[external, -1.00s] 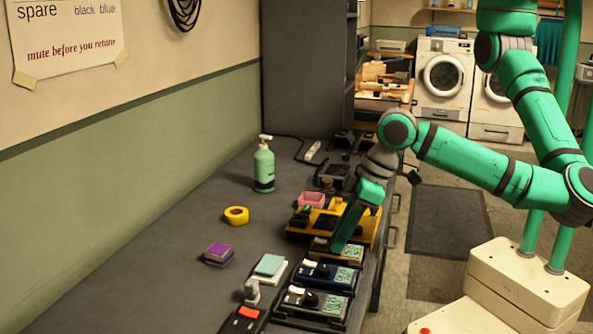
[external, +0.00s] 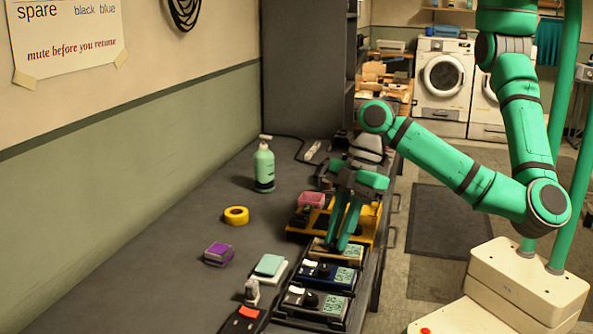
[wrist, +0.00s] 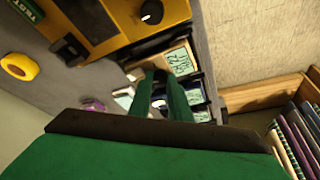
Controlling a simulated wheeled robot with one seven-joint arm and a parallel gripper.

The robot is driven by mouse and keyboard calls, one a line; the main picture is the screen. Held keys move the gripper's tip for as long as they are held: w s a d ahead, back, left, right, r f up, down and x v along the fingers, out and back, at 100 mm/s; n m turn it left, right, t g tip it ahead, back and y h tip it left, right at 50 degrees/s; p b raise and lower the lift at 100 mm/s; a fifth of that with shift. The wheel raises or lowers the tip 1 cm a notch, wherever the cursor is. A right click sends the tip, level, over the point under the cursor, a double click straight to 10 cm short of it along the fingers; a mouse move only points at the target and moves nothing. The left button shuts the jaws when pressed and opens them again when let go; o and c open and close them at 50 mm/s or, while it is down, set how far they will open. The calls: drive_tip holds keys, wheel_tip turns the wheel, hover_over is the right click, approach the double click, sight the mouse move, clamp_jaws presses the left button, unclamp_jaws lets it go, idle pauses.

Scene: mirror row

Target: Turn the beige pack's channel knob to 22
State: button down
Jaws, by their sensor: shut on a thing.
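The beige pack (external: 321,246) lies on the bench beside the yellow unit, its pale display (external: 349,252) facing up. It also shows in the wrist view (wrist: 176,49), where the display (wrist: 181,62) carries dark digits too small to read surely. My gripper (external: 336,248) points down at the beige pack, with both green fingers on its top. In the wrist view my gripper (wrist: 158,76) is shut on the pack's channel knob, which the fingertips hide. The knob's pointer cannot be seen.
A yellow unit (external: 366,230) with a black knob (wrist: 151,12) stands just behind the pack. A green bottle (external: 264,168) and yellow tape roll (external: 236,215) stand left, with free bench around.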

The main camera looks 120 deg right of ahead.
drive_tip(key=shift+n, duration=0.3)
drive_tip(key=c, duration=1.6)
unclamp_jaws()
drive_tip(key=shift+d, duration=0.1)
